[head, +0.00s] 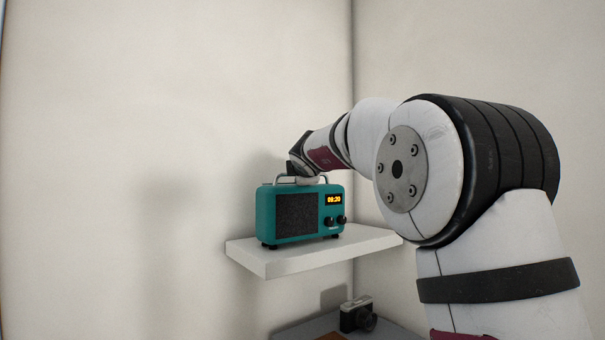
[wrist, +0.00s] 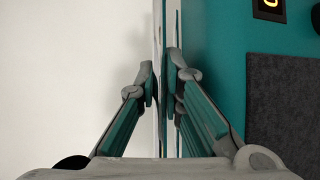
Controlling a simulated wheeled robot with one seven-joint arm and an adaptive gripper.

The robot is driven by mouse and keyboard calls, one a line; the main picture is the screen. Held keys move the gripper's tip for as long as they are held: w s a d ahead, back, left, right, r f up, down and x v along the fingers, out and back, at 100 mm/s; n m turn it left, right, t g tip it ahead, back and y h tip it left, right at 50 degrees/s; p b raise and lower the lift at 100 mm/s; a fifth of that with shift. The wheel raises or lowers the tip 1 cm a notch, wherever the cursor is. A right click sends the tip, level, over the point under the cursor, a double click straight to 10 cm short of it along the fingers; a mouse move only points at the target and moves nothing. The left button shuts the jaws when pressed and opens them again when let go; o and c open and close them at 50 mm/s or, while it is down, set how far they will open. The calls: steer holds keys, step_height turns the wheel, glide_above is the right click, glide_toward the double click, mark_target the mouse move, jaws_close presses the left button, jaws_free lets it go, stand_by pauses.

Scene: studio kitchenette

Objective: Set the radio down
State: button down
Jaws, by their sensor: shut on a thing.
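The radio (head: 265,215) is a teal box with a dark speaker grille, a lit orange display, two knobs and a metal carrying handle (head: 328,177). In the head view it is upright at the white wall shelf (head: 300,255), its feet at or very near the shelf top; I cannot tell whether they touch. My gripper (head: 300,172) is at the top of the radio, shut on its handle. In the wrist view my gripper's fingers (wrist: 162,88) close on the handle, and the radio's teal front (wrist: 220,60) with its grille fills the right side. The fingertips' contact is partly hidden.
A camera (head: 357,315) sits on a lower grey surface (head: 310,328) below the shelf. White walls meet in a corner behind the shelf. A strip of shelf to the right of the radio is bare.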

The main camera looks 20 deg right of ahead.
steer(key=c, duration=1.7)
jaws_free()
steer(key=shift+f, duration=0.15)
steer(key=shift+s, duration=0.1)
steer(key=b+v, duration=0.1)
steer(key=v, duration=1.1)
steer(key=shift+r, duration=0.2)
